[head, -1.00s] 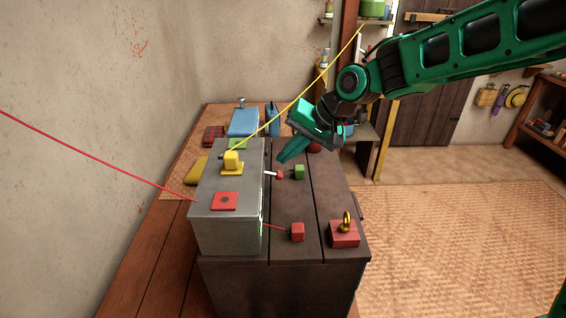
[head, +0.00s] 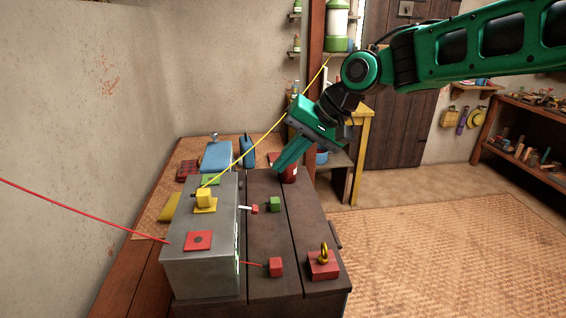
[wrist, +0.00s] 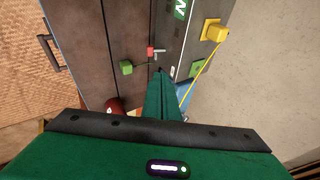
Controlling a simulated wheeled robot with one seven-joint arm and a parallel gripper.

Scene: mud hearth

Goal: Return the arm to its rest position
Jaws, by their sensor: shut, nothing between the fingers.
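My green gripper (head: 283,167) hangs above the far part of the dark plank-topped chest (head: 268,240), its fingers together with nothing between them. In the head view its tips overlap a dark red cylinder (head: 290,174), which they partly hide. In the wrist view the closed fingers (wrist: 160,78) point toward the chest top, near the grey metal box. The green arm reaches in from the upper right, bent downward at the wrist.
The grey box (head: 198,272) carries a yellow block (head: 204,198) with a taut yellow line and a red plate (head: 198,240). A green cube (head: 275,204), red cube (head: 275,267) and ringed red block (head: 323,264) sit on the chest. Matted floor (head: 440,250) is open at right.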

